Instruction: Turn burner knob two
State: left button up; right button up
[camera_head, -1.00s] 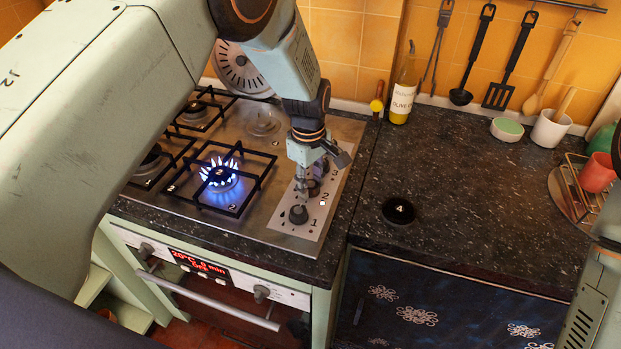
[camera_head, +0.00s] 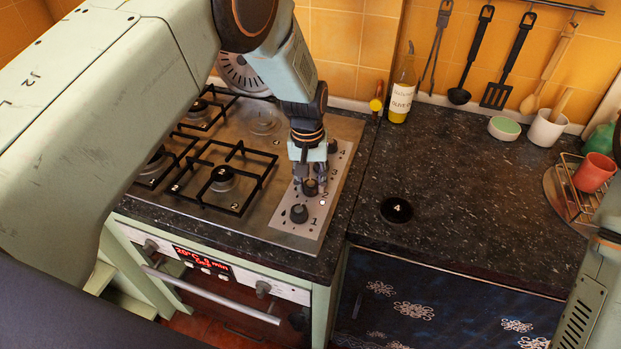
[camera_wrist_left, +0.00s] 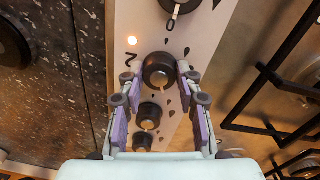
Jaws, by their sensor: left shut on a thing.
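Burner knob two (camera_head: 310,188) is a dark round knob on the stove's steel control strip, beside the printed 2 and a small lit white light. My left gripper (camera_head: 311,182) points down over it, its fingers closed on the knob's sides. In the left wrist view knob two (camera_wrist_left: 158,71) shows between the purple-padded fingers. Knob one (camera_head: 298,213) is nearer the front and apart from the fingers. Knobs three (camera_wrist_left: 150,115) and four (camera_wrist_left: 142,141) lie in line beyond. The burner marked 2 (camera_head: 222,179) shows no flame. My right gripper is out of view.
Black pan grates (camera_head: 215,185) stand left of the knobs. The dark counter (camera_head: 450,190) to the right is mostly clear, with a black disc (camera_head: 397,210) marked 4. An oil bottle (camera_head: 403,88) stands at the back. A dish rack (camera_head: 575,195) is at the right.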

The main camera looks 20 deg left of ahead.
pick_arm(q)
jog(key=shift+w+r+m, duration=0.1)
jog(key=shift+m, duration=1.8)
jog(key=o, duration=1.1)
jog(key=shift+o, duration=0.2)
notch_tip(320, 180, up, 12)
jog(key=shift+a, duration=0.3)
